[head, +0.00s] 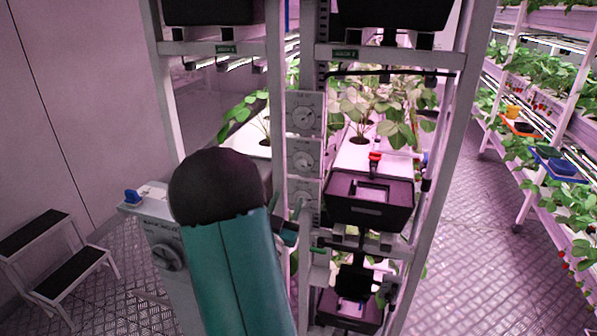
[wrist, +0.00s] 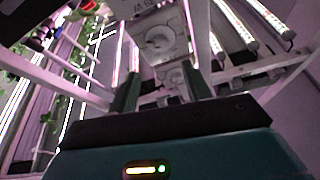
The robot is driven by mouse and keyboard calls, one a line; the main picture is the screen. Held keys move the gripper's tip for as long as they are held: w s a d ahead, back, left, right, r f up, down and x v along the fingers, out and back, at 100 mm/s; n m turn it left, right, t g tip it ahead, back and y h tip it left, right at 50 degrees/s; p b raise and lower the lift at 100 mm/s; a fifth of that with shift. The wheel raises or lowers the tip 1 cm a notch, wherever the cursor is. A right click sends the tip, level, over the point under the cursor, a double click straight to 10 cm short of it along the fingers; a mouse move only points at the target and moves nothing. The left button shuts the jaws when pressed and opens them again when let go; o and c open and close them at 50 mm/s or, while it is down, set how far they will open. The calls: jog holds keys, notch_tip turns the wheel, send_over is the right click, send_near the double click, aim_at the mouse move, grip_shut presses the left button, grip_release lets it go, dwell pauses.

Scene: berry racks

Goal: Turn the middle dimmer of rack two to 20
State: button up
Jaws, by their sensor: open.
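A column of three white dimmer boxes with round knobs is fixed to the rack post in the head view. The middle dimmer (head: 303,158) sits between the upper dimmer (head: 305,114) and the lower dimmer (head: 308,202), which is partly hidden by my gripper. The scale numbers are too small to read. My gripper (head: 290,222) is beside the lower dimmer, partly hidden by my arm. In the wrist view my gripper (wrist: 162,88) has its fingers apart with nothing between them. A large dimmer (wrist: 160,42) and a smaller-looking one (wrist: 175,78) lie beyond the fingertips.
Rack posts (head: 276,100) stand close around the dimmers. A black crate (head: 369,202) and leafy plants (head: 385,105) fill the shelves to the right. A grey control box (head: 160,240) with a knob stands left of my arm, near a step stool (head: 55,255). The right aisle floor (head: 475,240) is clear.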

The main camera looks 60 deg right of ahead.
aim_at(301, 166)
jog(key=x, duration=1.1)
jog(key=shift+d+r, duration=0.15)
jog(key=shift+d, duration=0.05)
jog(key=c, duration=1)
